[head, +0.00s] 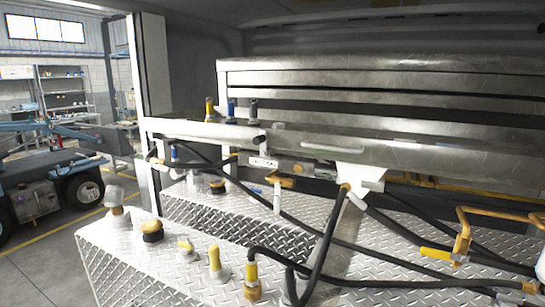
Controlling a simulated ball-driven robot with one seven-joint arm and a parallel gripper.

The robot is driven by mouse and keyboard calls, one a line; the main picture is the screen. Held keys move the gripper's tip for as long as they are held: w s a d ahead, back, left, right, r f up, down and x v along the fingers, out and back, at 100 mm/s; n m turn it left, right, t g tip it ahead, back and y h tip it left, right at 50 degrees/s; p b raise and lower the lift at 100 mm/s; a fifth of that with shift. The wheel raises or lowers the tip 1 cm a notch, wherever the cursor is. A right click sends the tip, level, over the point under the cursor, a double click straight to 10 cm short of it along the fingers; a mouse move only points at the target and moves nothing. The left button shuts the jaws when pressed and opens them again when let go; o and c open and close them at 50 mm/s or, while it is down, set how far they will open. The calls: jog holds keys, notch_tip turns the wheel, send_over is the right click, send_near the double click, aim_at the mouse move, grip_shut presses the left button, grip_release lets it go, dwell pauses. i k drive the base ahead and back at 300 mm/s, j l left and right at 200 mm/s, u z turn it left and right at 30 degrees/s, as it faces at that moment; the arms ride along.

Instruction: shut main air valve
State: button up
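I cannot tell for sure which fitting is the main air valve. A yellow lever handle (436,254) sticks out to the left at the lower right, beside a brass fitting (461,246) on a black hose. A second valve with a yellow handle (286,182) sits under the white pipe near the middle. No label that I can read marks either one. My gripper does not show clearly. A pale shape is cut off at the right edge, and I cannot tell what it is.
Black hoses (332,235) cross over the diamond-plate tank top (190,222). Yellow-capped fittings (214,262) stand along its front. A yellow bent bar (500,213) rises at right. Metal shelving or housing (400,85) spans behind. A workshop floor (45,262) lies open at left.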

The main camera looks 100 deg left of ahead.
aim_at(158, 167)
jog(key=u, duration=3.4)
jog(key=i+j+z, duration=0.1)
jog(key=i, duration=0.3)
